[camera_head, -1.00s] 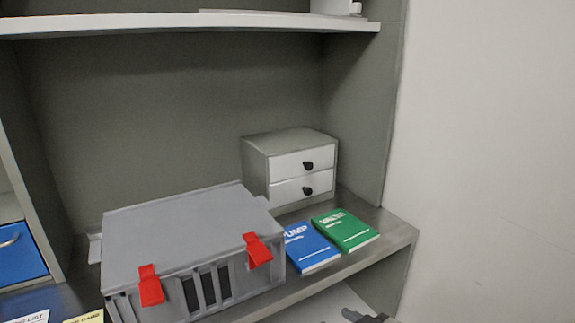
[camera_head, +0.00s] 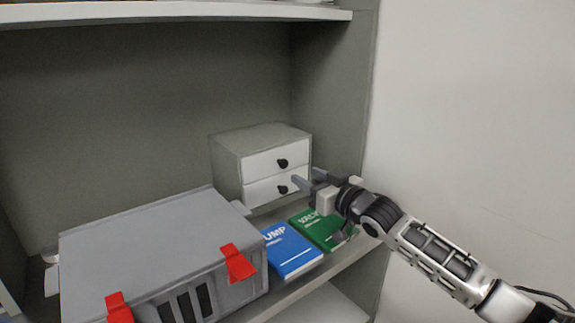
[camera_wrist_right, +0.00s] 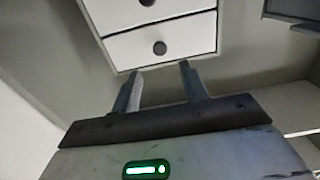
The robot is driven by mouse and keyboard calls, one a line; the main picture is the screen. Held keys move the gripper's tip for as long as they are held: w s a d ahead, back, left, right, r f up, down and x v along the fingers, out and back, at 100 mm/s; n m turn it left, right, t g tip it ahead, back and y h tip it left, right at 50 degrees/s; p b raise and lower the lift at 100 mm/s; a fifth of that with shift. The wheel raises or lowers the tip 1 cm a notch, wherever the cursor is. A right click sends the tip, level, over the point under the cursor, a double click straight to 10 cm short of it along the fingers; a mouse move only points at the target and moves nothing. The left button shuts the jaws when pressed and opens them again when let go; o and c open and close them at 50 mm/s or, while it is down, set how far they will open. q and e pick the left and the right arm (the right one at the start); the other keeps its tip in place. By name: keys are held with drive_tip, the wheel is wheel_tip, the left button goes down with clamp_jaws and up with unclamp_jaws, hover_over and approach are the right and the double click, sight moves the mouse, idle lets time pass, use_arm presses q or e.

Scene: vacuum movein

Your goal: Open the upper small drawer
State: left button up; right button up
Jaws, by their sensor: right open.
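The small cabinet (camera_head: 228,172) stands on the shelf board and has two white drawers, both shut. The upper small drawer (camera_head: 262,164) has a round black knob (camera_head: 282,163). The lower drawer (camera_head: 262,191) has a similar knob. My right gripper (camera_head: 305,180) is open and empty in front of the lower drawer, just below and right of the upper knob. In the right wrist view, the fingers of my right gripper (camera_wrist_right: 160,78) point toward the cabinet's lower edge, with the upper drawer (camera_wrist_right: 112,12) at the top of the picture. My left gripper is not in view.
A grey case (camera_head: 150,250) with red latches stands left in front of the cabinet. A blue book (camera_head: 290,252) and a green book (camera_head: 318,232), partly hidden by my right arm, lie on the shelf. An upper shelf (camera_head: 180,10) runs above; a wall (camera_head: 470,100) is at right.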

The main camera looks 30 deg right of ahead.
sight(285, 164)
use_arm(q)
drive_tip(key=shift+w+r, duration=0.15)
use_arm(e)
drive_tip(key=w, duration=0.8)
drive_tip(key=shift+w+a, duration=0.3)
drive_tip(key=shift+a, duration=0.05)
